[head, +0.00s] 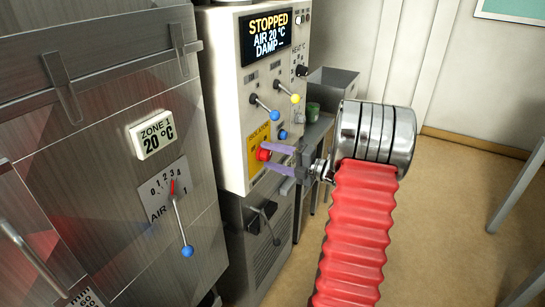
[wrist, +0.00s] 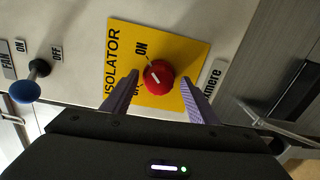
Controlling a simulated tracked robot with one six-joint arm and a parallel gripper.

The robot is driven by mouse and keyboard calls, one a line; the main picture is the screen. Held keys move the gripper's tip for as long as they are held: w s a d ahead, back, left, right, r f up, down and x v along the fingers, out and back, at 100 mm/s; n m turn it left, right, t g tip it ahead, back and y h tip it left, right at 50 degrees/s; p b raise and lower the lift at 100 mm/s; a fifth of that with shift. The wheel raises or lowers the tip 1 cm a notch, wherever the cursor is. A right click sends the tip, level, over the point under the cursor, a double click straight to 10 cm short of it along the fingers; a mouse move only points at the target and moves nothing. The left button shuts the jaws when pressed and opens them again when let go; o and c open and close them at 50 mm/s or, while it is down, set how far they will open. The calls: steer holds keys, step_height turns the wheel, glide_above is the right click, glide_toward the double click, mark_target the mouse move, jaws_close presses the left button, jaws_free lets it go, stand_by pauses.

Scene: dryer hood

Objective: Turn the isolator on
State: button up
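The isolator is a red round knob (head: 263,155) on a yellow plate (head: 258,136) low on the pale control panel. In the wrist view, the red knob (wrist: 159,76) sits on the yellow plate (wrist: 190,50), lettered ISOLATOR. The word ON shows above and left of the knob; the other label is partly hidden by a finger. A short white mark slants across the knob's face; I cannot tell surely which label it points at. My gripper (head: 271,156) is open, its purple fingers either side of the knob. In the wrist view, my gripper (wrist: 159,77) shows gaps beside the knob.
Blue-knobbed levers (head: 265,105) and a yellow-knobbed lever (head: 288,93) stick out above the plate. A fan lever (wrist: 35,75) is left in the wrist view. A metal door (head: 90,140) with an air lever stands left.

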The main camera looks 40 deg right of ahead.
steer(key=v, duration=1.3)
steer(key=shift+s, duration=0.4)
stand_by(0.4)
